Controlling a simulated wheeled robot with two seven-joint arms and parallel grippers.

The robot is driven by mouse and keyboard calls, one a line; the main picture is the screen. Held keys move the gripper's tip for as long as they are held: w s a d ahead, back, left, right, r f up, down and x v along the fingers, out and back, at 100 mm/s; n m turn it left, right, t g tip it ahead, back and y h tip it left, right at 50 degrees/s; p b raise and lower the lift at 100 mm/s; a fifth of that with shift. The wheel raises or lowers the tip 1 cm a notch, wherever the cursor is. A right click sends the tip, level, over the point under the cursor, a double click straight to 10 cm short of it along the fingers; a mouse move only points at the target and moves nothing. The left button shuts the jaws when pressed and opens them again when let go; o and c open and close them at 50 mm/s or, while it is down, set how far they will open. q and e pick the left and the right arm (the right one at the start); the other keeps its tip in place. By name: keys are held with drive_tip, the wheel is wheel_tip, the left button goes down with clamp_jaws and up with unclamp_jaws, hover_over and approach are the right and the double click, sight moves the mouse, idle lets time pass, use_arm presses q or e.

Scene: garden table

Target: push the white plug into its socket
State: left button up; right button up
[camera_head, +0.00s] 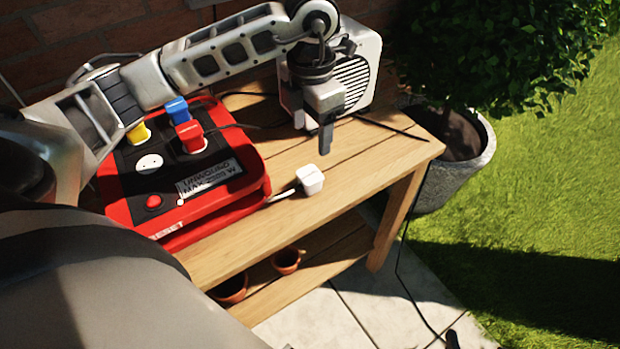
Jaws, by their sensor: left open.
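The white plug (311,179) lies on the wooden table (362,158), just right of the red power unit (255,190), with a white cable running left from it. The unit's top has a white round socket (149,163) with nothing in it. Yellow (139,133), blue (177,110) and red (191,136) plugs sit in the unit behind that socket. My left gripper (325,148) points down above and slightly right of the white plug, apart from it. It is open and empty; its fingers overlap from this angle. My right gripper is not seen.
A pale box with a dark grille (360,75) stands behind my left gripper. A grey planter (468,165) stands beyond the table's right end. Small terracotta pots (286,262) are on the lower shelf.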

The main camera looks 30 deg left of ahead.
sight(310, 174)
use_arm(q)
wheel_tip(310, 174, down, 7)
drive_tip(key=shift+r, duration=0.15)
drive_tip(key=f, duration=0.5)
drive_tip(key=shift+s+d+f+p, duration=0.1)
drive_tip(key=shift+s+d+p, duration=0.05)
drive_tip(key=shift+s+p, duration=0.15)
drive_tip(key=c, duration=0.9)
